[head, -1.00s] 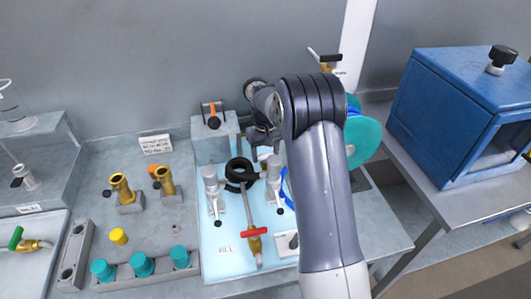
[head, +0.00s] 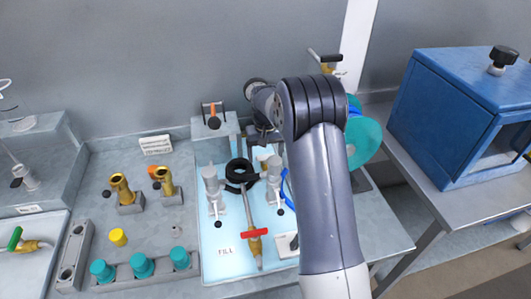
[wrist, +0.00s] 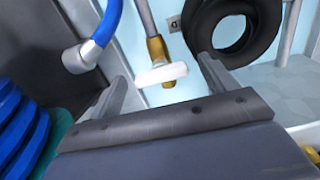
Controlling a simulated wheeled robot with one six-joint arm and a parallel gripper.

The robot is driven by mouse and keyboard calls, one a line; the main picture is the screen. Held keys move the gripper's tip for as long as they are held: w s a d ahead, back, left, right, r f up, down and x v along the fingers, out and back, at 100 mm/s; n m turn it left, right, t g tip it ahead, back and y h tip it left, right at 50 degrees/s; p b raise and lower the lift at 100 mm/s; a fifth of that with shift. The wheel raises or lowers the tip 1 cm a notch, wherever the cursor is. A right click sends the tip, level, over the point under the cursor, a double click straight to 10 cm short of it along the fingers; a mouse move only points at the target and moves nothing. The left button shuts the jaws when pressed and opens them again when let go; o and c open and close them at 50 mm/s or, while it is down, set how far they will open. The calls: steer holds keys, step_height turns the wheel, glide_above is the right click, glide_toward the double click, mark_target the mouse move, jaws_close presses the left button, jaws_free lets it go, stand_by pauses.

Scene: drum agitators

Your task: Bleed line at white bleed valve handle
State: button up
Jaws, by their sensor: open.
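The white bleed valve handle (wrist: 161,75) is a short bar across the end of a brass valve body (wrist: 157,47) on a thin grey pipe, in the wrist view. My gripper (wrist: 163,72) is open, with one finger on each side of the handle. Gaps show between the handle and both fingers, and nothing is held. How far the fingers reach in depth is hard to tell. In the head view my gripper (head: 263,138) is mostly hidden by my arm, and I cannot make out the white handle there.
A blue hose (wrist: 103,25) with a grey end fitting is left of the handle. A black ring (wrist: 232,25) is to its right. In the head view a red-handled valve (head: 254,233) lies in the pale tray (head: 222,267). A blue box (head: 440,130) stands at right.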

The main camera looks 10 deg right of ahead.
mark_target(265, 155)
steer(key=shift+r, duration=0.1)
step_height(265, 155, up, 11)
steer(key=b, duration=0.1)
steer(key=shift+f, duration=0.2)
stand_by(0.4)
step_height(265, 155, down, 11)
steer(key=shift+r+p, duration=0.1)
steer(key=shift+p, duration=0.5)
steer(key=shift+n, duration=1.1)
